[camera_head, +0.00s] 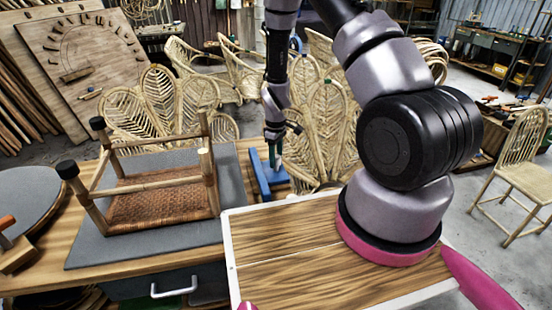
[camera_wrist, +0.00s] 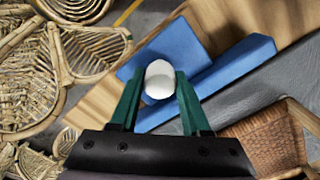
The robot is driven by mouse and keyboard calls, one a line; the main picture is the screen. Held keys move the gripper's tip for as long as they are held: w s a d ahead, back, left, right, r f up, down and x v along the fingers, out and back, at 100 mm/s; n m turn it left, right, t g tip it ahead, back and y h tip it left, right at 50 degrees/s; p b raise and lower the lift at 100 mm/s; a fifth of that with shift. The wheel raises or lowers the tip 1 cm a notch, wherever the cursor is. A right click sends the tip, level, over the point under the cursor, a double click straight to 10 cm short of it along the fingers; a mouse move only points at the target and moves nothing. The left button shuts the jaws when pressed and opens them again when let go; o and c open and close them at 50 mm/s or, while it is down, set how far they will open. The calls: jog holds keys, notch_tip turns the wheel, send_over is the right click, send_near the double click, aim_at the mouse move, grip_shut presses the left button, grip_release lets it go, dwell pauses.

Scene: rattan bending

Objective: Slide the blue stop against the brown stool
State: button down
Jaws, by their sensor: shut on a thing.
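The blue stop (camera_head: 258,174) lies on the wooden bench beside the grey mat, to the right of the brown stool. In the wrist view the blue stop (camera_wrist: 232,68) shows a long bar and a wider block with a white round knob (camera_wrist: 159,80). The brown stool (camera_head: 158,198) lies upturned on the grey mat, its legs up and its woven seat down. A gap of mat shows between stool and stop. The stool's woven part (camera_wrist: 262,140) shows at lower right in the wrist view. My gripper (camera_wrist: 157,84), with green fingers, is shut on the knob.
The grey mat (camera_head: 120,245) covers much of the wooden bench (camera_head: 40,275). Rattan leaf-shaped chair backs (camera_head: 325,130) stand close behind and right of the stop. A round grey disc (camera_head: 28,195) is at the far left.

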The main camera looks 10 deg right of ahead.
jog(key=a, duration=1.4)
jog(key=shift+c, duration=1.8)
grip_release()
notch_tip(320, 180, up, 11)
jog(key=shift+f, duration=0.1)
